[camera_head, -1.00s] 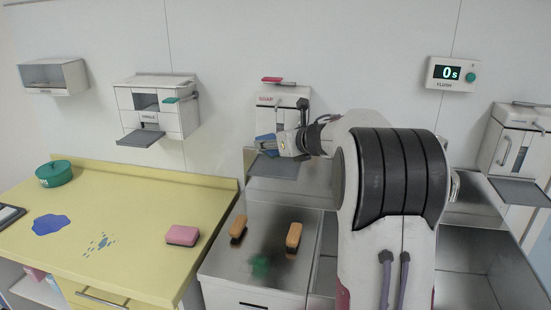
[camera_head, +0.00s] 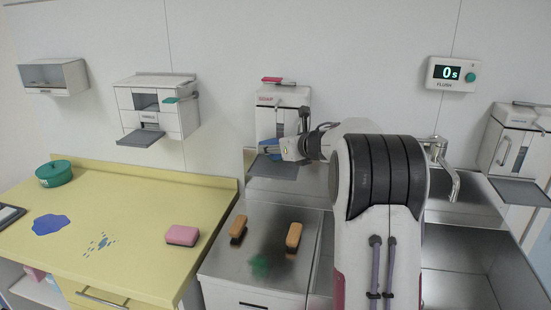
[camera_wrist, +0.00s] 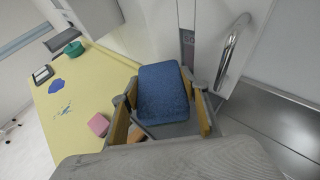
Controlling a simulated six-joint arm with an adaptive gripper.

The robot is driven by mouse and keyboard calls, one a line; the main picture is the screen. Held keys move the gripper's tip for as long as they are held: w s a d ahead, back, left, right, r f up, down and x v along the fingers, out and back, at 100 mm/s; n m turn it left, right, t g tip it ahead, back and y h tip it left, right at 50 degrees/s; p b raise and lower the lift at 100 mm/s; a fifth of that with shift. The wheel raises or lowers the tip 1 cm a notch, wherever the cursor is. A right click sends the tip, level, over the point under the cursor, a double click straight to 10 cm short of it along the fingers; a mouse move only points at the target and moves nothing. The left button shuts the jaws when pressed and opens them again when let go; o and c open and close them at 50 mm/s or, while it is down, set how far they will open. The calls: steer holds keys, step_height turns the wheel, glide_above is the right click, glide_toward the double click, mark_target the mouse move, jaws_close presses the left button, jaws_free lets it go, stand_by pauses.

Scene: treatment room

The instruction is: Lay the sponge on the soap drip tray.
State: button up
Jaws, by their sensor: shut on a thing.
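A blue sponge (camera_head: 268,145) is held in my gripper (camera_head: 284,148), in front of the white soap dispenser (camera_head: 281,97) on the wall. The soap drip tray (camera_head: 273,169), a dark grey plate, sticks out below the dispenser. The sponge is just above the tray in the head view; I cannot tell whether they touch. In the wrist view the blue sponge (camera_wrist: 164,93) lies between the two fingers, with grey tray surface (camera_wrist: 176,130) below it. The fingertips are partly hidden in the head view.
Two brown blocks (camera_head: 238,227) (camera_head: 294,235) lie on the steel top. A pink block (camera_head: 182,235) and a green pot (camera_head: 54,173) are on the yellow counter (camera_head: 130,195). A towel dispenser (camera_head: 157,107) is on the wall to the left. A tap (camera_head: 440,165) stands at the right.

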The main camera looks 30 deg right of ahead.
mark_target(275, 166)
stand_by(0.3)
steer(key=shift+f, duration=1.7)
steer(key=shift+w+d+f, duration=0.1)
steer(key=shift+f, duration=0.15)
steer(key=shift+f, duration=0.15)
steer(key=o, duration=0.7)
